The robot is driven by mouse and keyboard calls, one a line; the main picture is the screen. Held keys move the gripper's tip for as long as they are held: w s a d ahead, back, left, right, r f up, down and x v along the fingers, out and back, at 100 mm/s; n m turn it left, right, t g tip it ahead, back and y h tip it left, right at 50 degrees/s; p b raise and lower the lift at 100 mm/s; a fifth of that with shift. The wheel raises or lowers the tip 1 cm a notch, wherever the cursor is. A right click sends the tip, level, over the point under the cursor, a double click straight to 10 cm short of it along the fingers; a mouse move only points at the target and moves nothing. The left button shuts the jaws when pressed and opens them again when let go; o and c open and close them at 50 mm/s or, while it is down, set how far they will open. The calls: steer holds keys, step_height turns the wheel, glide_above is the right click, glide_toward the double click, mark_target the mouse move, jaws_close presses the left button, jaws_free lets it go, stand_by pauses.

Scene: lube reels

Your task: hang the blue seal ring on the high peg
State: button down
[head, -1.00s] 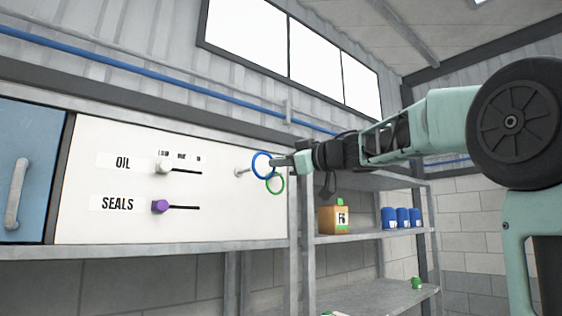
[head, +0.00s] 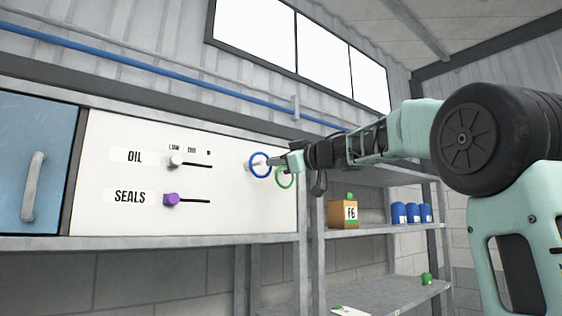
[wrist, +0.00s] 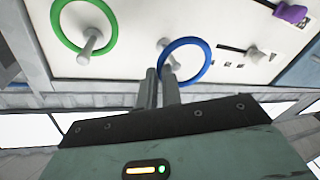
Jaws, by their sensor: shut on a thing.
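The blue seal ring (head: 252,175) is held upright at its edge between the fingers of my gripper (head: 272,162), in front of the white panel. The ring also shows in the wrist view (wrist: 209,66), at the fingertips (wrist: 158,78). A green ring (wrist: 58,38) hangs around another peg (wrist: 90,42), lower on the panel.
The panel has an OIL slider (head: 176,160) and a purple SEALS slider (head: 171,199). A blue cabinet door (head: 38,165) is at left. At right, a metal shelf holds a tan box (head: 343,214) and several blue cans (head: 412,212). The space before the panel is free.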

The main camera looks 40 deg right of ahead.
steer(key=shift+w+f+p, duration=0.15)
steer(key=shift+w+f, duration=0.1)
steer(key=shift+w, duration=0.85)
steer(key=shift+w+f+p, duration=0.15)
steer(key=shift+w+f, duration=0.05)
steer(key=shift+w, duration=0.85)
steer(key=shift+f, duration=0.15)
steer(key=c, duration=1.5)
jaws_free()
steer(key=b+v, duration=0.5)
steer(key=v, duration=1.2)
steer(key=shift+s+b, duration=0.2)
steer(key=shift+b, duration=0.1)
